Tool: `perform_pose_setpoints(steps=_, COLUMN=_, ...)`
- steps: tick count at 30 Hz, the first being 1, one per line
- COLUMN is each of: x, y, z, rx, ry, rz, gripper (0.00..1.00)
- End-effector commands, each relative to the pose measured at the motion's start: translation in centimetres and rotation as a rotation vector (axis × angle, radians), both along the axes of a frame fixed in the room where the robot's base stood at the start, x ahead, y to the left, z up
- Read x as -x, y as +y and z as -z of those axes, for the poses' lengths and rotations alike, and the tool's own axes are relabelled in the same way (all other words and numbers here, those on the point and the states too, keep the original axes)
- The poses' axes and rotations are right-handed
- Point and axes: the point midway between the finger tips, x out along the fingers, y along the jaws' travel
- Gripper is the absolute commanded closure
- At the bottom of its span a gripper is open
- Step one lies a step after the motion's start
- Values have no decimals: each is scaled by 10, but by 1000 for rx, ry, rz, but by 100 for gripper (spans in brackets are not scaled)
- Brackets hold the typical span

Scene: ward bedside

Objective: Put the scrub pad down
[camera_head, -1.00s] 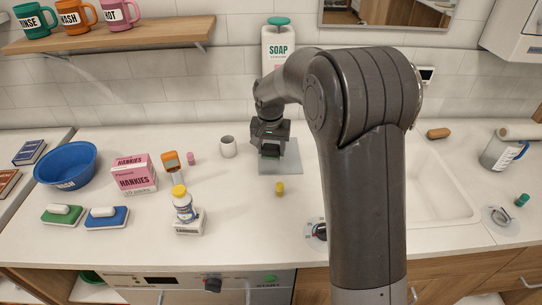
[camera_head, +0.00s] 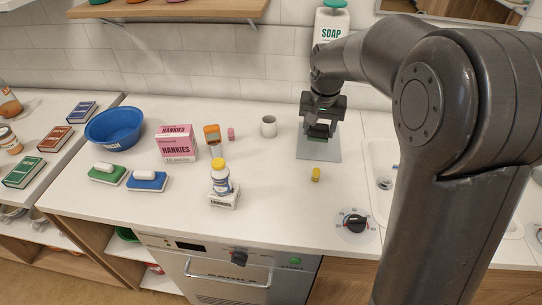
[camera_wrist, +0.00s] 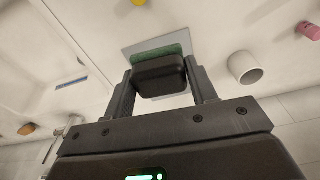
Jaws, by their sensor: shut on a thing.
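My gripper (camera_head: 319,133) is shut on a scrub pad (camera_head: 318,131), over the grey mat (camera_head: 318,153) at the back of the counter. The wrist view shows the pad's black handle (camera_wrist: 159,76) between the two fingers, with a green scrubbing layer beyond it. The grey mat also shows in the wrist view (camera_wrist: 145,45), behind the pad. I cannot tell whether the pad touches the mat.
A grey cup (camera_head: 268,126) stands left of the mat and a small yellow piece (camera_head: 316,175) lies in front. The sink is to the right.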

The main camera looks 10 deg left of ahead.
Motion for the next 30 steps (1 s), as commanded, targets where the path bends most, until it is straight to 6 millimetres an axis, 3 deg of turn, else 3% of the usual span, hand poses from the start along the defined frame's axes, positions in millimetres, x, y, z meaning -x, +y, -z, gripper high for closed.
perform_pose_setpoints(steps=3, x=8, y=25, z=0, rx=1, ry=-1, rz=-37, gripper=70)
perform_pose_setpoints(steps=8, x=12, y=44, z=4, rx=0, ry=0, rz=-58, gripper=70)
perform_pose_setpoints(steps=21, x=3, y=135, z=59, rx=1, ry=2, rz=-59, gripper=70)
perform_pose_setpoints(steps=25, x=1, y=150, z=68, rx=1, ry=0, rz=-57, gripper=70)
perform_pose_setpoints(steps=30, x=0, y=154, z=76, rx=1, ry=1, rz=-56, gripper=70)
